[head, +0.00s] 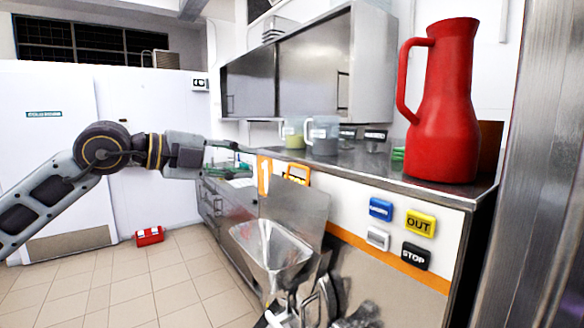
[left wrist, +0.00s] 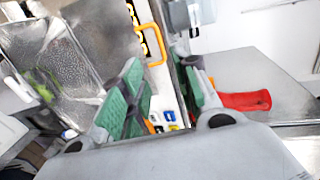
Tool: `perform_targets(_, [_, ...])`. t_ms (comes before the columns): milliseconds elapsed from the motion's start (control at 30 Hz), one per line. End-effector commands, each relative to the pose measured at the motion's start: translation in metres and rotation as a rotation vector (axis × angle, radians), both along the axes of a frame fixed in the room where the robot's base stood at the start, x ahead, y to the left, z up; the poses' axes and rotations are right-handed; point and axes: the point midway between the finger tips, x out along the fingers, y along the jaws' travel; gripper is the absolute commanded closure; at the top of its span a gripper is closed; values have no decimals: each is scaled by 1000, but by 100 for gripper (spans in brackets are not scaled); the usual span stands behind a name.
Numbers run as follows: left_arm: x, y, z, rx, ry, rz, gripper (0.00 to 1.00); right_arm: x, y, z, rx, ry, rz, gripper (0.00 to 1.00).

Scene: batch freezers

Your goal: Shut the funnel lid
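The funnel lid (head: 300,212) is a flat metal plate standing raised behind the funnel. Its orange handle (head: 297,173) is at the top edge. The metal funnel (head: 270,245) below it is open. My left gripper (head: 243,159) is open and empty, with green finger pads, to the left of the handle and apart from it. In the left wrist view, the orange handle (left wrist: 152,42) shows beyond the gap between the spread fingers (left wrist: 162,68). The lid's plate (left wrist: 97,35) lies left of it there.
A red jug (head: 443,105) stands on the metal counter at right, with measuring jugs (head: 323,136) farther back. Blue, yellow, grey and black buttons (head: 416,256) are on the machine's front. A red box (head: 149,236) lies on the floor. The space left of the funnel is free.

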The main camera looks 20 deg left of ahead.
Motion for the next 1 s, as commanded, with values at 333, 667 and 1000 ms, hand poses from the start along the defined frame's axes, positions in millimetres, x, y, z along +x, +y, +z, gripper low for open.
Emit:
perform_targets(333, [3,-2,0,-1,-1,-1,69,0,1,3,1,0,-1,60])
perform_targets(667, [17,-13,-2,-1,0,-3,69,-1,-5,16,-5,1,1,60])
perform_targets(1000, [37,-29,-8,-2,-1,-2,69,-4,2,28,2,6,1,60])
